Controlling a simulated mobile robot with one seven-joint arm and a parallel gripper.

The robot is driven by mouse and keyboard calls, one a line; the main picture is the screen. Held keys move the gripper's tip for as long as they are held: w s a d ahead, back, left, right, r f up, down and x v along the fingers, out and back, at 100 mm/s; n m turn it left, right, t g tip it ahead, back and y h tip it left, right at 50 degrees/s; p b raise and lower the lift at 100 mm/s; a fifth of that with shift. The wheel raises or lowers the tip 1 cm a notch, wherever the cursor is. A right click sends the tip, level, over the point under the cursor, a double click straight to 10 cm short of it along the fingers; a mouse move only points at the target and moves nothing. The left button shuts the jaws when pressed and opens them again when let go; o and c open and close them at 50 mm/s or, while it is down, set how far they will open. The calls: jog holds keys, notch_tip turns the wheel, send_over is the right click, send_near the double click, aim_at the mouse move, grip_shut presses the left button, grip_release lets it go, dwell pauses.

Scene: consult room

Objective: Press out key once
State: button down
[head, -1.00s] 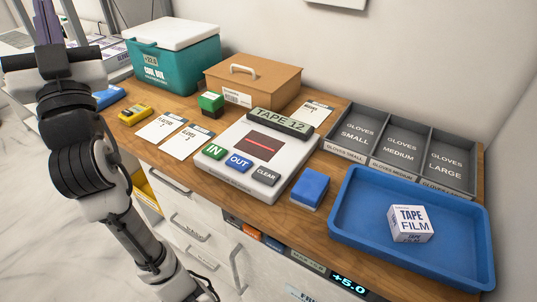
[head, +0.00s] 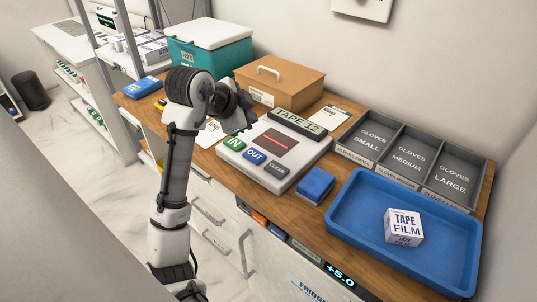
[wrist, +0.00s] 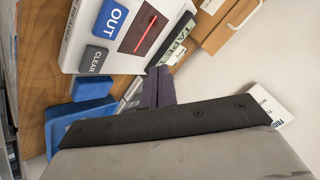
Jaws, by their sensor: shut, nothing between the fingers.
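The white scanner unit (head: 300,165) sits on the wooden counter, with a green IN key (head: 234,144), a blue OUT key (head: 255,155) and a grey CLEAR key (head: 278,169) along its front. Its display (head: 296,121) reads TAPE 12, and a red line shows in its dark window (head: 280,144). My gripper (head: 245,126) is shut and empty, above the unit's left back part, behind the IN key. In the wrist view the shut fingers (wrist: 160,86) show, with the OUT key (wrist: 112,19) and CLEAR key (wrist: 93,58) to their upper left, apart from them.
A blue block (head: 315,185) lies right of the unit. A blue tray (head: 350,238) holds a TAPE FILM box (head: 404,227). A grey glove organiser (head: 391,170), a brown case (head: 279,82) and a teal cool box (head: 220,66) stand along the back.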

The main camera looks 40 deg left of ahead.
aim_at(252, 157)
jog(key=shift+f, duration=0.2)
notch_tip(252, 157, down, 8)
jog(key=b, duration=0.6)
jog(key=shift+f, duration=0.25)
jog(key=shift+f+b, duration=0.2)
jog(key=shift+b, duration=0.1)
dwell(1.6)
jog(key=shift+f, duration=0.25)
jog(key=shift+f+b, duration=0.55)
jog(key=shift+b, duration=0.15)
dwell(0.5)
jog(key=shift+r, duration=0.15)
jog(key=shift+r+p, duration=0.7)
jog(key=shift+r, duration=0.15)
jog(key=shift+r+p, duration=1.75)
jog(key=shift+r, duration=0.7)
